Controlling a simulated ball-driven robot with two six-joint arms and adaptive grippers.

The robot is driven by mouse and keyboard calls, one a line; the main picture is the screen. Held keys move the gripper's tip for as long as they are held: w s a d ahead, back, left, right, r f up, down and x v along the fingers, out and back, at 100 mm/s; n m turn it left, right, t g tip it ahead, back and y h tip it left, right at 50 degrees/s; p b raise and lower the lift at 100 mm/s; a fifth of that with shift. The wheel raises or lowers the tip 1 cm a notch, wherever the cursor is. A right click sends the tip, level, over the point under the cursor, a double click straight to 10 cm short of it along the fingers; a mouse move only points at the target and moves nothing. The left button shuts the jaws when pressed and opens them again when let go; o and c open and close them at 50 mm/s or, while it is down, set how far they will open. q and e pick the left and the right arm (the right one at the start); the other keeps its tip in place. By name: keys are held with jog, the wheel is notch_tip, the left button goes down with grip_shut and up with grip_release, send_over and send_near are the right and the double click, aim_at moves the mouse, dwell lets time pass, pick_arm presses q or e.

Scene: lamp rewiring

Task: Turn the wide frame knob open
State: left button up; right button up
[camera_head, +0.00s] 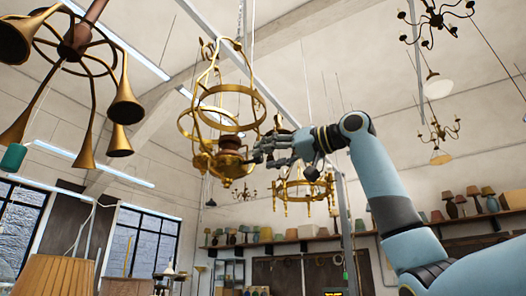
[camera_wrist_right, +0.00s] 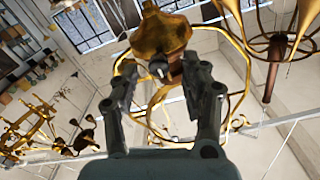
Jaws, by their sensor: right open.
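A brass lantern-like lamp frame (camera_head: 222,122) with wide rings hangs from a chain in the middle of the head view. Its brass lower body (camera_head: 222,160) faces my right gripper (camera_head: 260,152), which comes in from the right. In the right wrist view my gripper (camera_wrist_right: 162,78) is open, with one dark finger on each side. Between the fingers, beyond them, a small greyish knob-like part (camera_wrist_right: 157,69) shows under the brass body (camera_wrist_right: 162,35). Contact is not clear. The fingers hold nothing that I can see. My left gripper is not in view.
A brown lamp with brass horn shades (camera_head: 85,70) hangs at the upper left. A smaller brass ring chandelier (camera_head: 303,188) hangs behind my right wrist. Shelves with several lamps (camera_head: 290,236) line the back wall. A pleated lampshade (camera_head: 55,274) is at lower left.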

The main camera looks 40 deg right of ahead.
jog(key=shift+x, duration=1.1)
jog(key=shift+s+d, duration=0.1)
jog(key=shift+c, duration=0.5)
grip_shut()
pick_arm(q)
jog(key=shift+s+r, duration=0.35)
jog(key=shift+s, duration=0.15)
